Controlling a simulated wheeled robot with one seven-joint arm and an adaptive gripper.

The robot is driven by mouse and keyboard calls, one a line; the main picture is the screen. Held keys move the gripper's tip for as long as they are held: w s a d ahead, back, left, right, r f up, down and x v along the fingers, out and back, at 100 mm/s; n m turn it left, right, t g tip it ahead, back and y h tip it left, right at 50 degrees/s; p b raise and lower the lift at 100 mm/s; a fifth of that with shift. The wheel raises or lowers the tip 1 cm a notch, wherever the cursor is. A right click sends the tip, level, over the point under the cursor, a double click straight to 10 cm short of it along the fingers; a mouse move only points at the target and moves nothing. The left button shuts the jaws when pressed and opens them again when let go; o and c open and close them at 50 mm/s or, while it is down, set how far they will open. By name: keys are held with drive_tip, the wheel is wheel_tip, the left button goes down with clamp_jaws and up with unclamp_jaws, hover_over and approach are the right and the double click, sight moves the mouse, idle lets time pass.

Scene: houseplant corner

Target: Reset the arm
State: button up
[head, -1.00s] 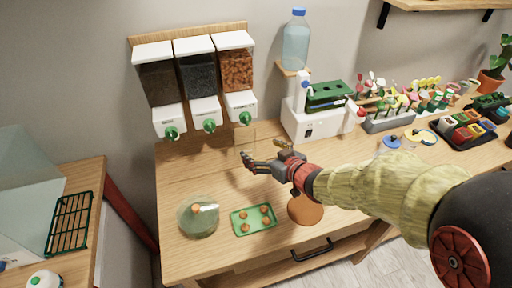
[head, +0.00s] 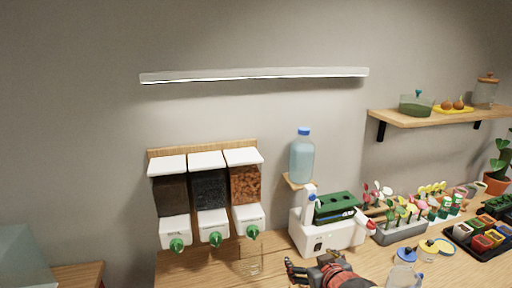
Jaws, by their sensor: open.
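My gripper (head: 307,269) is at the bottom edge of the head view, above the wooden table (head: 190,272). Its fingers are apart and I see nothing between them. A clear glass (head: 251,262) stands on the table to its left, under the right dispenser. The white machine (head: 328,234) with a green rack on top is just behind my gripper. Most of my arm is below the picture.
Three wall dispensers (head: 210,192) with green knobs hang at the left. A water bottle (head: 301,158) stands on a small wall shelf. A grey tray (head: 398,234) of plant labels and a black tray (head: 478,242) of colored pots are at the right. A wall shelf (head: 432,115) is above.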

drive_tip(key=s+d+r+m+g+h, duration=0.2)
drive_tip(key=s+d+r, duration=0.1)
drive_tip(key=s+d, duration=0.3)
drive_tip(key=s+a+r+m+g+p, duration=0.1)
drive_tip(key=s+g, duration=0.3)
drive_tip(key=s, duration=1.5)
drive_tip(key=shift+a+r+y, duration=0.3)
drive_tip(key=shift+a+r, duration=0.1)
drive_tip(key=shift+a, duration=0.25)
drive_tip(key=shift+c, duration=0.2)
